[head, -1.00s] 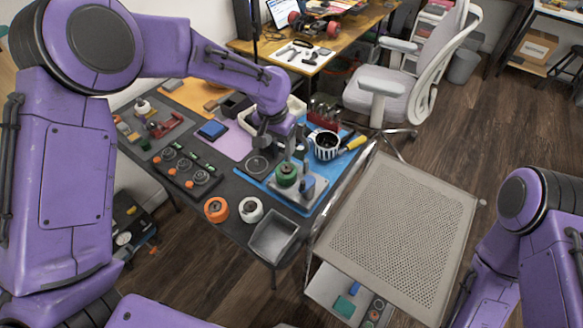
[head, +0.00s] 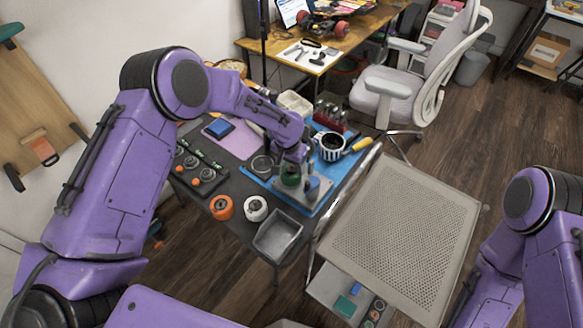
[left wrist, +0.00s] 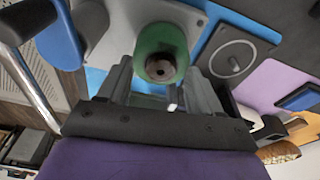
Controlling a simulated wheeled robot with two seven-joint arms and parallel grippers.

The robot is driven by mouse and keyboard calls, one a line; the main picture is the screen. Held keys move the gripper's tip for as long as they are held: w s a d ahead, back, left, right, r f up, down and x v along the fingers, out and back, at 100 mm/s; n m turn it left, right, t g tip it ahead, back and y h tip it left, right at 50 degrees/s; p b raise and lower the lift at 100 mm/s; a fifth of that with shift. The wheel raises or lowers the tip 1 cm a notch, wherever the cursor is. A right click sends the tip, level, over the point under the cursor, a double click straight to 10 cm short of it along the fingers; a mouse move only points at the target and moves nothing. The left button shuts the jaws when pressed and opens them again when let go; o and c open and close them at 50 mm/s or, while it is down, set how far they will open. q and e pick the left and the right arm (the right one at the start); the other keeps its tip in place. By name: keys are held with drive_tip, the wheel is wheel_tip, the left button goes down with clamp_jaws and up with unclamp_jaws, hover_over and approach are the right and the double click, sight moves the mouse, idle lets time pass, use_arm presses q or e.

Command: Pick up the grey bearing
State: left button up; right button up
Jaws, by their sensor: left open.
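A green wheel (head: 291,180) stands on a grey fixture plate (head: 296,195) on the blue mat. In the left wrist view the green wheel (left wrist: 161,42) has a grey-brown ring (left wrist: 161,68) with a dark hole in its centre, which looks like the bearing. My left gripper (head: 291,160) is right over the wheel. In the left wrist view its open fingers (left wrist: 160,80) are on either side of the ring, with nothing held. I cannot tell whether they touch the wheel. My right arm shows at the right edge; its gripper is out of view.
An orange wheel (head: 222,207), a white wheel (head: 255,208) and an empty grey tray (head: 278,237) are at the table's front. A striped cup (head: 330,147) with a yellow-handled tool (head: 357,146) is right of the gripper. A perforated cart top (head: 395,215) is to the right.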

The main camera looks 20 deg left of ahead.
sight(292, 168)
use_arm(q)
drive_tip(key=shift+s+f, duration=0.15)
drive_tip(key=c, duration=1.1)
drive_tip(key=shift+r+b, duration=0.25)
drive_tip(key=shift+b, duration=0.05)
wheel_tip(292, 168, up, 3)
drive_tip(key=shift+s+r+b, duration=0.15)
drive_tip(key=shift+b, duration=0.6)
drive_tip(key=s+r+b, duration=0.1)
drive_tip(key=s+r, duration=0.2)
drive_tip(key=s, duration=0.1)
drive_tip(key=s+d+r, duration=0.1)
drive_tip(key=s+r, duration=0.2)
drive_tip(key=s, duration=0.2)
drive_tip(key=s+d+r+b, duration=0.1)
drive_tip(key=s+r, duration=0.2)
drive_tip(key=s, duration=0.1)
drive_tip(key=shift+s+d+r+b, duration=0.15)
drive_tip(key=shift+d+b, duration=0.1)
drive_tip(key=shift+b, duration=0.05)
